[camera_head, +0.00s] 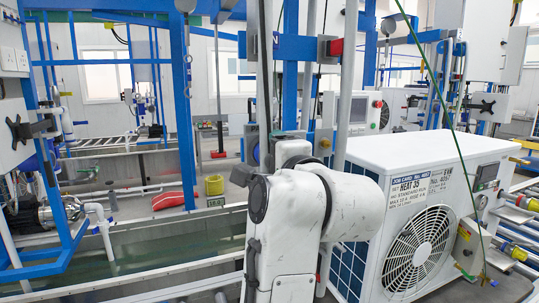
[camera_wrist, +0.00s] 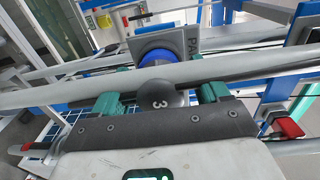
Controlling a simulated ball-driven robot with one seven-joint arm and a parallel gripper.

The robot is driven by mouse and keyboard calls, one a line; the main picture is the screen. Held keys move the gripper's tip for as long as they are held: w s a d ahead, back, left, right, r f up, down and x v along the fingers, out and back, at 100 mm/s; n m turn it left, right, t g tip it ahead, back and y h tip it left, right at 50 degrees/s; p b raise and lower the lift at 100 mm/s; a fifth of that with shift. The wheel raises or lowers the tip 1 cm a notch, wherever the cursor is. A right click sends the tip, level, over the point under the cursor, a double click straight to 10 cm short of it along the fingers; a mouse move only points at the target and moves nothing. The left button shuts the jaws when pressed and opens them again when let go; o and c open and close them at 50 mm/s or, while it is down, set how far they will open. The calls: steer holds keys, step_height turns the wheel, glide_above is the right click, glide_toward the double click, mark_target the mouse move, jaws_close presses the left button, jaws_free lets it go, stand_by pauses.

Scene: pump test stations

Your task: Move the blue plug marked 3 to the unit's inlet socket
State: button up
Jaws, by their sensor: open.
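In the wrist view, a dark round knob marked 3 (camera_wrist: 157,97) sits between the two teal fingers of my gripper (camera_wrist: 162,90). The fingers are open, with a visible gap on each side of the knob. A blue collar (camera_wrist: 157,58) shows behind the knob, at a grey square plate (camera_wrist: 180,42) with partly readable lettering. A pale pipe crosses between knob and collar in the picture and hides part of the fingers. In the head view, the white unit (camera_head: 375,155) stands at the right with a job card reading HEAT 35 (camera_head: 408,186). I cannot make out its inlet socket.
In the head view, my arm covers the middle and hides my gripper. Blue frame posts (camera_head: 184,110) and a water-filled trough (camera_head: 150,245) lie to the left. A yellow bin (camera_head: 214,185) stands behind. In the wrist view, the pale pipe (camera_wrist: 60,92) runs close across the fingers.

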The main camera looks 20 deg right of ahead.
steer(key=shift+c, duration=0.2)
jaws_close()
stand_by(0.6)
steer(key=shift+s, duration=0.15)
steer(key=shift+s, duration=2.85)
